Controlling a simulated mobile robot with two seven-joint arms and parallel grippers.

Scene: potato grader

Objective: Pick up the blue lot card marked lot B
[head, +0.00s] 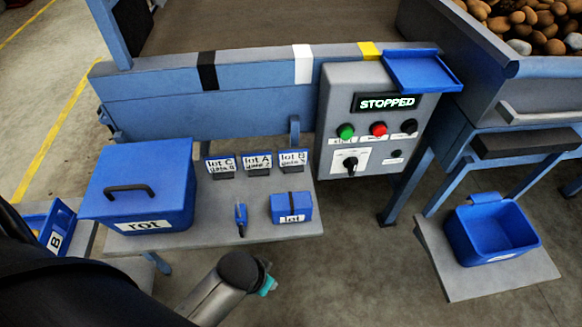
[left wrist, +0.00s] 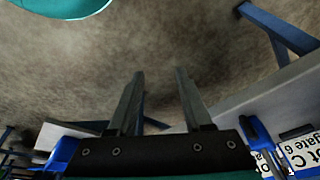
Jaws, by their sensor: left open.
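The lot B card (head: 292,157) is a white-faced label with a blue edge. It stands upright in a dark holder at the back right of the grey shelf, right of the lot A card (head: 257,162) and lot C card (head: 220,165). In the left wrist view, a card reading "ot C gate 6" (left wrist: 300,148) shows at the lower right. My left gripper is open and empty in the left wrist view (left wrist: 160,73), over the floor. In the head view, its wrist is in front of the shelf, apart from the cards. My right gripper is not in view.
The shelf (head: 250,232) holds a lidded blue "rot" box (head: 140,185), a small blue "lot" box (head: 291,207) and a small blue upright item (head: 241,219). A blue piece marked with B or 8 (head: 57,228) is at far left. The control panel (head: 375,120) reads STOPPED.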

